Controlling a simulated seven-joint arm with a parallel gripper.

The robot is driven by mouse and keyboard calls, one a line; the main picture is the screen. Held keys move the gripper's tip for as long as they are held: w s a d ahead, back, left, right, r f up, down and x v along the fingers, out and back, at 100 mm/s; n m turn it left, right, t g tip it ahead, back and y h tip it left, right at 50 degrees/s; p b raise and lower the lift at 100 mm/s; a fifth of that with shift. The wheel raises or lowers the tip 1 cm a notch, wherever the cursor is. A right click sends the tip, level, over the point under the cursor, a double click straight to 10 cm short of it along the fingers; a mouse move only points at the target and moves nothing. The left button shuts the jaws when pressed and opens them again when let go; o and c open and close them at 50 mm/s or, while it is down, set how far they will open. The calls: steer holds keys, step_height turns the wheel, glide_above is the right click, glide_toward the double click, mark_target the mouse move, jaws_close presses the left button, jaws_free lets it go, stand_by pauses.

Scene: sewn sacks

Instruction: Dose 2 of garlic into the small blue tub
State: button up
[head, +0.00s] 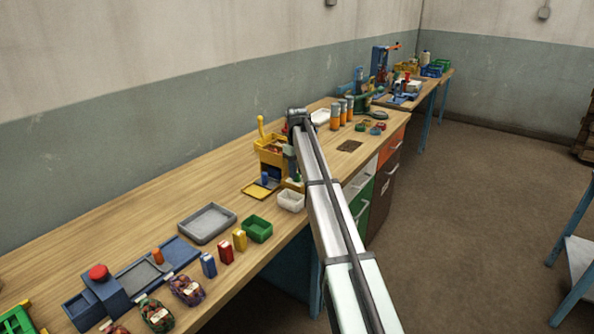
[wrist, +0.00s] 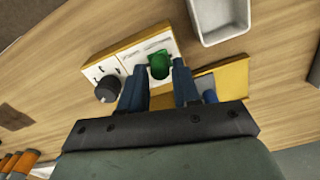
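My gripper (wrist: 160,76) points down at the front of a yellow dispenser (head: 272,150) with a yellow lever. Its two dark blue fingers are apart, with a gap between them. A green knob (wrist: 158,66) on a white panel (wrist: 140,57) shows between the fingertips; I cannot tell whether they touch it. A black knob (wrist: 107,90) is left of the fingers. The small blue tub (head: 264,178) stands on a yellow tray (head: 256,192); in the wrist view the tub (wrist: 209,96) is partly hidden behind the right finger. I cannot see what is in it.
A white bin (head: 291,201) stands close to the dispenser, with a green bin (head: 257,229) nearer. A grey tray (head: 206,223), coloured packets (head: 239,240) and a red-buttoned blue device (head: 98,273) are further left. Orange jars (head: 335,116) stand beyond. Wood (head: 130,215) left of the dispenser is clear.

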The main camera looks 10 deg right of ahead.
jaws_close()
steer(key=shift+w+d, duration=1.25)
steer(key=shift+w, duration=0.05)
steer(key=shift+o, duration=1.8)
jaws_free()
steer(key=shift+d, duration=0.1)
